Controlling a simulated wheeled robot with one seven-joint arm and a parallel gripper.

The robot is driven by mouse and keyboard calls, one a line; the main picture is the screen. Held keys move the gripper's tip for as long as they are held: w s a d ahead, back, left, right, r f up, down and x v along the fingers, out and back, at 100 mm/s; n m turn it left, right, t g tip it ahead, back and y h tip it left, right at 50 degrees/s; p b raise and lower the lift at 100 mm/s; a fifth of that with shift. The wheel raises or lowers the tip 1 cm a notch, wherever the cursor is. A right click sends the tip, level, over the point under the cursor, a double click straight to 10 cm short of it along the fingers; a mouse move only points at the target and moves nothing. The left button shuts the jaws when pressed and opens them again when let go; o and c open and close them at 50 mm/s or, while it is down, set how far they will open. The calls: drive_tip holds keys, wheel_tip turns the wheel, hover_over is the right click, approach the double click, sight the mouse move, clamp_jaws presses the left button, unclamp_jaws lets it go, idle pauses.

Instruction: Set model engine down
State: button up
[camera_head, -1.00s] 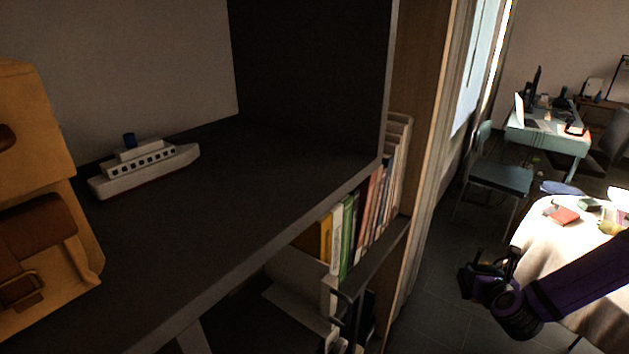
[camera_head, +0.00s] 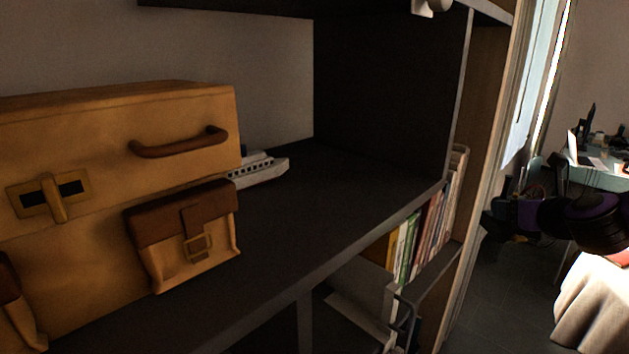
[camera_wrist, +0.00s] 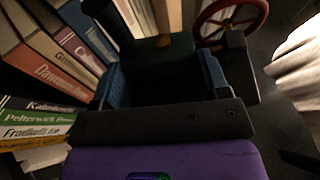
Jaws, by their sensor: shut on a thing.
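My gripper (camera_wrist: 162,75) is shut on the model engine (camera_wrist: 165,48) in the wrist view. The engine has a dark green base and a red spoked wheel (camera_wrist: 262,22); the fingers hide part of it. In the head view my gripper (camera_head: 515,212) hangs in the air at the right, beyond the shelf's end panel. The engine is too dark to make out clearly there.
A dark shelf (camera_head: 330,215) has bare room at its middle and right. A tan case (camera_head: 90,130) stands at its left, partly hiding a white toy ship (camera_head: 262,173). Books (camera_head: 425,235) fill a lower compartment. A cloth-covered table (camera_head: 590,300) stands at right.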

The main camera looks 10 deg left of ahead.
drive_tip(key=s+a+r+n+g+y, duration=0.1)
drive_tip(key=s+a+r+n+y, duration=0.1)
drive_tip(key=s+a+r, duration=0.4)
drive_tip(key=s+a+r+n+g+y, duration=0.1)
drive_tip(key=s+r+n+y, duration=0.15)
drive_tip(key=r, duration=0.65)
drive_tip(key=s+a+r+n+g+y, duration=0.3)
drive_tip(key=s+a+r+n+g, duration=0.1)
drive_tip(key=s+a, duration=0.95)
drive_tip(key=shift+a+r+x, duration=0.25)
drive_tip(key=shift+r+x, duration=0.25)
drive_tip(key=shift+x, duration=2.1)
drive_tip(key=shift+a+r+x, duration=0.25)
drive_tip(key=shift+r+x, duration=0.25)
drive_tip(key=shift+x, duration=2.15)
drive_tip(key=shift+a+r+x, duration=0.25)
drive_tip(key=shift+r+x, duration=0.25)
drive_tip(key=shift+x, duration=2.1)
drive_tip(key=shift+f+y, duration=0.1)
drive_tip(key=shift+y, duration=0.15)
drive_tip(key=o, duration=1.6)
drive_tip(key=shift+f, duration=0.1)
